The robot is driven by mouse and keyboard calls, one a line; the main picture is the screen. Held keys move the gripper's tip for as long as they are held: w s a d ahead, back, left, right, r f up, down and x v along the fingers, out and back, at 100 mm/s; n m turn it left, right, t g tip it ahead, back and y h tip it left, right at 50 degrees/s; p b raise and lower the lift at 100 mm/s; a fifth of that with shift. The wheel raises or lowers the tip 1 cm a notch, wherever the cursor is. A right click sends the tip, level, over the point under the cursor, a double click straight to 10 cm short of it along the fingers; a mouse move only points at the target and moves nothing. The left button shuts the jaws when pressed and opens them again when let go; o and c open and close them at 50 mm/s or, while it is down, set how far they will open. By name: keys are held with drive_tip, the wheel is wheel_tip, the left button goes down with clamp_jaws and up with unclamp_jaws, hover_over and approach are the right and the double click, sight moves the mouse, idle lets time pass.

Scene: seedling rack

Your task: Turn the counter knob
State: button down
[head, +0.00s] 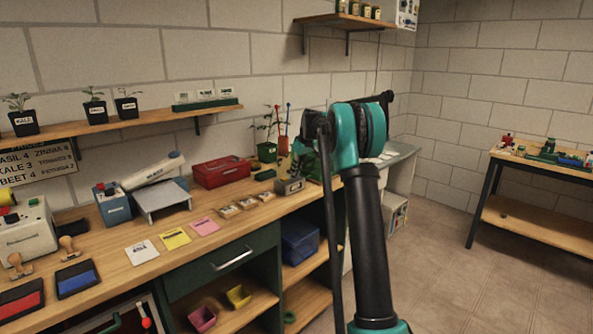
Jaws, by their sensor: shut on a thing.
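A small dark grey box with a pale front plate (290,186), which looks like the counter, sits on the wooden bench near its right end, just left of my raised arm. Its knob cannot be made out; the box's right side is close to my arm in the picture. My gripper and its fingertips cannot be made out; my teal and black arm stands in front of that area. Whether anything touches the knob cannot be seen.
A red box (222,172), a grey stand (160,197), coloured cards and small trays lie left of the counter. A terracotta pot with tools (284,146) and a potted seedling (267,152) stand behind it. A wall shelf (130,122) runs above.

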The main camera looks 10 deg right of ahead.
drive_tip(key=m, duration=0.1)
drive_tip(key=m+h, duration=0.1)
drive_tip(key=m, duration=0.1)
drive_tip(key=shift+a+m+t, duration=0.25)
drive_tip(key=shift+m+t, duration=0.05)
drive_tip(key=shift+m, duration=0.1)
drive_tip(key=m+h, duration=0.1)
drive_tip(key=m, duration=0.1)
drive_tip(key=m+h, duration=0.1)
drive_tip(key=m, duration=0.1)
drive_tip(key=shift+a+m, duration=0.2)
drive_tip(key=shift+m, duration=0.1)
drive_tip(key=m+h, duration=0.1)
drive_tip(key=m, duration=0.3)
drive_tip(key=shift+a+m+g+h, duration=0.1)
drive_tip(key=shift+m+g+h, duration=0.2)
drive_tip(key=shift+g+h, duration=0.1)
drive_tip(key=shift+w+a+m+g+h, duration=0.1)
drive_tip(key=shift+m+g+h, duration=0.2)
drive_tip(key=shift+m, duration=0.75)
drive_tip(key=shift+w+m+g+h, duration=0.1)
drive_tip(key=shift+m+g+h, duration=0.15)
drive_tip(key=shift+m, duration=0.8)
drive_tip(key=c, duration=1.6)
unclamp_jaws()
